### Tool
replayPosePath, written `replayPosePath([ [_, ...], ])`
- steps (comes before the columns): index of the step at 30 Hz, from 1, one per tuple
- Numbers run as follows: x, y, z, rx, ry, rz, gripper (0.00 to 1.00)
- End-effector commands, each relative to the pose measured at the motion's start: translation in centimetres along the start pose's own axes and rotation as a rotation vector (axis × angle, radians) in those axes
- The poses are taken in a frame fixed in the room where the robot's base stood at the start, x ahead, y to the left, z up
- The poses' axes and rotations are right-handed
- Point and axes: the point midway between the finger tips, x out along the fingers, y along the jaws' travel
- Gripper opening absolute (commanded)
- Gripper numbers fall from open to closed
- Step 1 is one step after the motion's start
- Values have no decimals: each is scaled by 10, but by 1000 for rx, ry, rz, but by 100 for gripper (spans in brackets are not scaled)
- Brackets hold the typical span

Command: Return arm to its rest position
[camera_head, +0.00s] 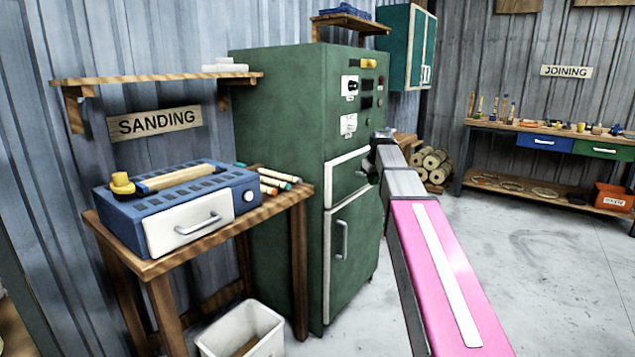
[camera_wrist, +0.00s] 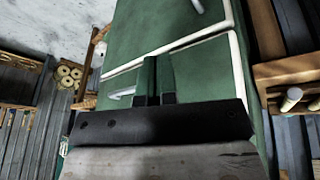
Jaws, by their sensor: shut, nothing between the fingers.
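My arm, with a pink link, reaches from the lower right of the head view toward the green cabinet (camera_head: 275,130). My gripper (camera_head: 371,168) is at its far end, in front of the cabinet's drawer and door side. In the wrist view my gripper (camera_wrist: 157,78) shows two dark fingers close together with nothing held. Behind them is the green cabinet front (camera_wrist: 205,75) with white-edged panels and a handle. I cannot tell whether the fingertips touch the cabinet.
A wooden table (camera_head: 262,210) with a blue sander (camera_head: 175,205) stands left. A white bin (camera_head: 240,328) is on the floor below. A joining bench (camera_head: 560,133) is at the back right, with an orange box (camera_head: 612,198). Open floor (camera_head: 540,270) lies right.

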Motion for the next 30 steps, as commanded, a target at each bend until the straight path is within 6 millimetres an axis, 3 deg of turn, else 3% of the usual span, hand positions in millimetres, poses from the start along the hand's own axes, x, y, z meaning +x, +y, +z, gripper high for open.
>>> replayPosePath([
  [1, 20, -11, 23, 20, -20, -7, 0],
  [6, 73, -39, 80, 93, -77, -23, 0],
  [15, 148, -90, 187, 218, -181, -40, 0],
  [24, 195, -141, 297, 339, -286, -44, 0],
  [30, 210, -166, 350, 398, -338, -39, 0],
])
